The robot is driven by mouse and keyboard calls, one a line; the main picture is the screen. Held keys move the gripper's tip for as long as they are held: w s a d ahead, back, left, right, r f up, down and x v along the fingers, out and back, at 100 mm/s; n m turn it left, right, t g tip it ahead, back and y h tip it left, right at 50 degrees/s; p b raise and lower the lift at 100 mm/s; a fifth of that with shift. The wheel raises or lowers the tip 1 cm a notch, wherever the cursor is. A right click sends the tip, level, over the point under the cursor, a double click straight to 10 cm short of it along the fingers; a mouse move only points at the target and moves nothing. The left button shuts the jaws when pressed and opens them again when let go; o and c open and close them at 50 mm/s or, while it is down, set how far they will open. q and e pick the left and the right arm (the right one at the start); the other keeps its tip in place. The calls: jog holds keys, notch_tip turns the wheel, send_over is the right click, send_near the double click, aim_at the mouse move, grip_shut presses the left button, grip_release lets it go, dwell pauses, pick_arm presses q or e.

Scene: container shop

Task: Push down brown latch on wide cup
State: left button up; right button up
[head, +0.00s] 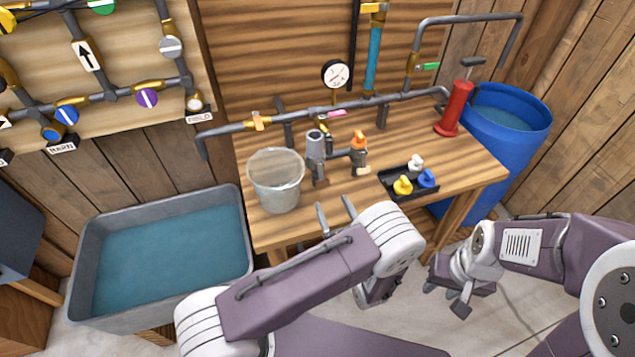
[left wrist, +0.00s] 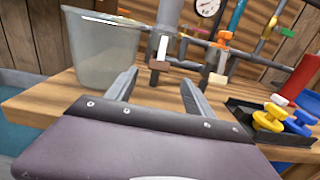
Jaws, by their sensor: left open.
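A grey upright fitting with a wide cylindrical top (head: 314,146) stands on the bench; it appears to be the wide cup. A small brown piece (head: 320,183) shows at its foot. In the left wrist view the fitting (left wrist: 168,20) is straight ahead, with a pale brown piece (left wrist: 158,65) low on it. I cannot tell for sure which part is the latch or how it sits. My left gripper (head: 335,212) is open and empty at the bench's front edge, in front of the fitting and apart from it. My right gripper (head: 447,296) hangs low at the right, fingers apart, empty.
A clear bucket (head: 275,182) stands left of the fitting. A fitting with an orange handle (head: 359,142) is just right. A black tray (head: 409,194) holds coloured knobs. A pipe with a gauge (head: 337,75) runs behind. A red pump (head: 455,108) stands back right.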

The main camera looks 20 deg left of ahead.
aim_at(323, 185)
pick_arm(q)
jog(key=p+x, duration=0.1)
jog(key=x, duration=0.8)
jog(key=shift+a, duration=0.15)
grip_shut()
jog(key=b, duration=0.2)
jog(key=f+t+y+b, duration=0.1)
jog(key=b, duration=0.1)
jog(key=shift+w+a, duration=0.2)
jog(key=shift+w, duration=0.15)
jog(key=shift+r+t+b, duration=0.1)
jog(key=shift+t+b, duration=0.2)
jog(key=shift+r, duration=0.2)
